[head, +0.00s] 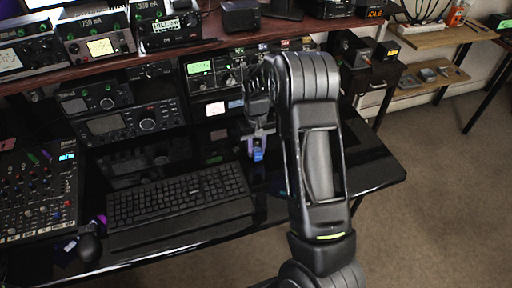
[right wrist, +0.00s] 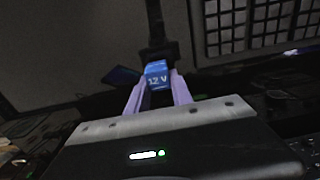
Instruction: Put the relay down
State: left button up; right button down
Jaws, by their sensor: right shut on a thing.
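The relay is a small blue block marked "12 V" and shows in the right wrist view (right wrist: 157,74). My right gripper (right wrist: 158,88) is shut on it, with one pale purple finger on each side. In the head view the relay (head: 258,155) is a small blue spot under my right gripper (head: 259,141), over the black glossy desk (head: 370,178) to the right of the keyboard. I cannot tell whether the relay touches the desk. My left gripper does not show.
A black keyboard (head: 180,197) lies left of the relay. A mixer (head: 40,195) and a dark mouse (head: 88,246) are farther left. Radio units with lit displays (head: 200,68) stand behind, under a wooden shelf (head: 215,38). The desk's right part is clear.

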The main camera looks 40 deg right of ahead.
jog(key=shift+f, duration=0.2)
jog(key=c, duration=1.1)
grip_release()
jog(key=shift+c, duration=0.2)
jog(key=shift+r, duration=0.1)
notch_tip(320, 180, up, 12)
jog(key=b, duration=0.1)
jog(key=shift+r, duration=0.1)
